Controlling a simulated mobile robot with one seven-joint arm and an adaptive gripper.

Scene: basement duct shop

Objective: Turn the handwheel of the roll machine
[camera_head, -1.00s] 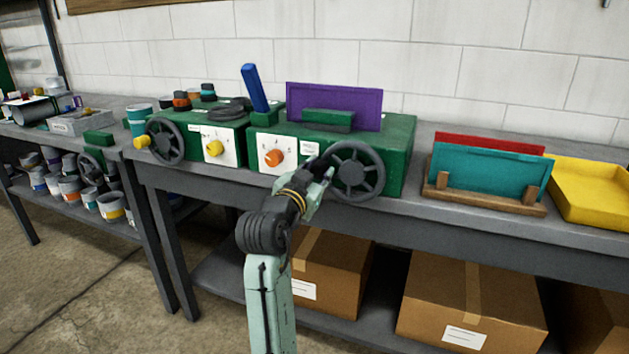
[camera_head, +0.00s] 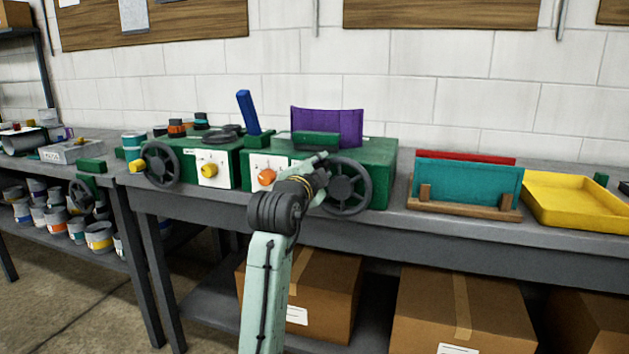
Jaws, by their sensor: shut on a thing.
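The roll machine is a green box (camera_head: 382,160) on the bench with a purple sheet (camera_head: 327,127) standing in its top. The sheet is bowed, with a curved upper edge. The dark spoked handwheel (camera_head: 345,188) is on the machine's front right. My gripper (camera_head: 322,176) is at the wheel's left side, shut on its rim. The fingertips are partly hidden by my wrist. An orange knob (camera_head: 267,177) on a white plate is left of my gripper.
A second green machine with a yellow knob (camera_head: 210,170), a blue lever (camera_head: 248,112) and its own handwheel (camera_head: 159,165) stands left. A wooden rack (camera_head: 464,211) with teal and red sheets and a yellow tray (camera_head: 577,200) are right. Cardboard boxes (camera_head: 326,290) sit below.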

